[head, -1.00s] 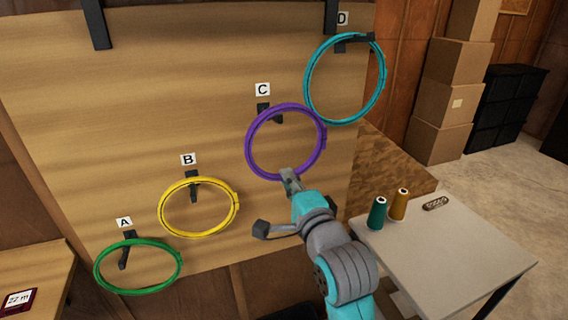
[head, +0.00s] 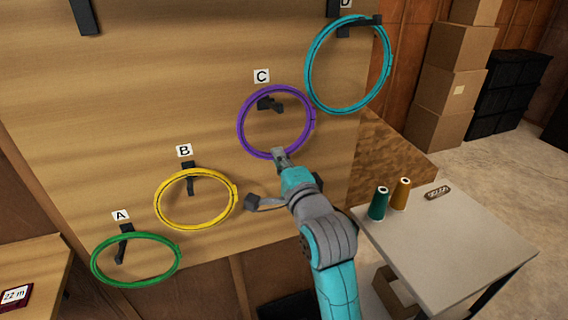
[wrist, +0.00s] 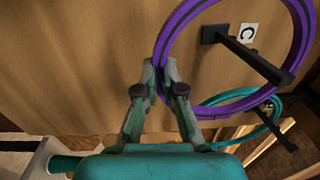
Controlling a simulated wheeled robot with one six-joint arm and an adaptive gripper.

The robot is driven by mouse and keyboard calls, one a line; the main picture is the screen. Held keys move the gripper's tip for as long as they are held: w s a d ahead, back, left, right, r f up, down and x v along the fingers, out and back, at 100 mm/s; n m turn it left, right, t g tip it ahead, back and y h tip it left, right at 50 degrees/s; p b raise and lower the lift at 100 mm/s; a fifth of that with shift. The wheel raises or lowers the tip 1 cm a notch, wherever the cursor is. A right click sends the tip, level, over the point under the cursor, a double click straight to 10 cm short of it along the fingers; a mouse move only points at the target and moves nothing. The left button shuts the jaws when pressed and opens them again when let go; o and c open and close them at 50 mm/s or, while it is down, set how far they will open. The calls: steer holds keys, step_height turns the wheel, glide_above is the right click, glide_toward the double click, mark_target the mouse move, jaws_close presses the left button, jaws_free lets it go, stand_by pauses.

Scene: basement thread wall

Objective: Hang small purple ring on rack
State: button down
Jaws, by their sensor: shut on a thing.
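The purple ring (head: 240,122) is upright in front of the wall board at hook C. My gripper (head: 279,154) is shut on the ring's lower rim in the head view. In the wrist view the fingers (wrist: 160,78) pinch the rim of the purple ring (wrist: 170,34). The dark hook C (head: 267,103) shows inside the ring's opening, below its upper rim. In the wrist view hook C (wrist: 245,55) starts inside the opening and its tip overlaps the far rim. I cannot tell whether the ring touches the hook.
A teal ring (head: 307,72) hangs on hook D close at the upper right. A yellow ring (head: 157,210) hangs on hook B and a green ring (head: 94,268) on hook A. A table (head: 470,260) with thread spools (head: 379,203) stands at the right.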

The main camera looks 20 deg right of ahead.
steer(key=w+f, duration=0.3)
steer(key=w, duration=0.2)
stand_by(0.5)
steer(key=shift+f, duration=0.1)
stand_by(0.4)
steer(key=c, duration=1.2)
jaws_free()
steer(key=shift+o, duration=0.8)
